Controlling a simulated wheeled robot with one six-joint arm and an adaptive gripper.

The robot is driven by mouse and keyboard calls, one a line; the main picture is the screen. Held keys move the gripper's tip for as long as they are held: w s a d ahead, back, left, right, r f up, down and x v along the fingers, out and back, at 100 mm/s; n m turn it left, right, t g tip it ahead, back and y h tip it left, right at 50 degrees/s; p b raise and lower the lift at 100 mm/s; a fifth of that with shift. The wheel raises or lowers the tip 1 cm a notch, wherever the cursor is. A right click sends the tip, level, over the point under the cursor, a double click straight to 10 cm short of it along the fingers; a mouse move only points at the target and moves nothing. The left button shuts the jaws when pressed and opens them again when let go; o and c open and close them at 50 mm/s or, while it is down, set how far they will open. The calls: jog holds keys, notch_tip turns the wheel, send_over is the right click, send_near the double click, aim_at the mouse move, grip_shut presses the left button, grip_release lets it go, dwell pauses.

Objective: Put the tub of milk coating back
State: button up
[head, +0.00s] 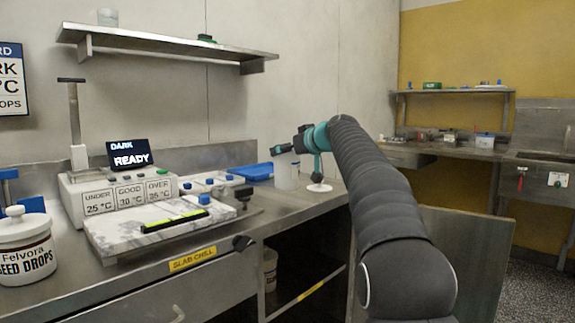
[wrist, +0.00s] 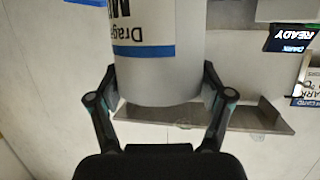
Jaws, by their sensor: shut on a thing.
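The tub of milk coating (wrist: 158,75) fills the top middle of the wrist view. It is white with blue bands, and its printed label appears upside down and partly cut off. My gripper (wrist: 160,92) has one finger on each side of the tub and is shut on it. In the head view the gripper (head: 284,149) is at the back of the counter, with a whitish tub (head: 286,174) just below it. I cannot tell whether the tub's base touches the counter.
A blue tray (head: 254,172) lies left of the tub, and a white disc (head: 319,187) lies right of it. A marble slab (head: 150,228) and the seed drops jar (head: 24,250) occupy the counter's left. A wall shelf (head: 165,43) hangs above. The cabinet below (head: 305,265) is open.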

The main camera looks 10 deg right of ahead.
aim_at(295, 160)
jog(key=shift+f+b, duration=0.4)
jog(key=shift+f, duration=1.35)
jog(key=shift+f, duration=0.15)
jog(key=o, duration=1.7)
jog(key=shift+o, duration=0.2)
jog(key=shift+s+r, duration=0.1)
jog(key=shift+r, duration=0.1)
jog(key=b+v, duration=0.2)
jog(key=v, duration=1)
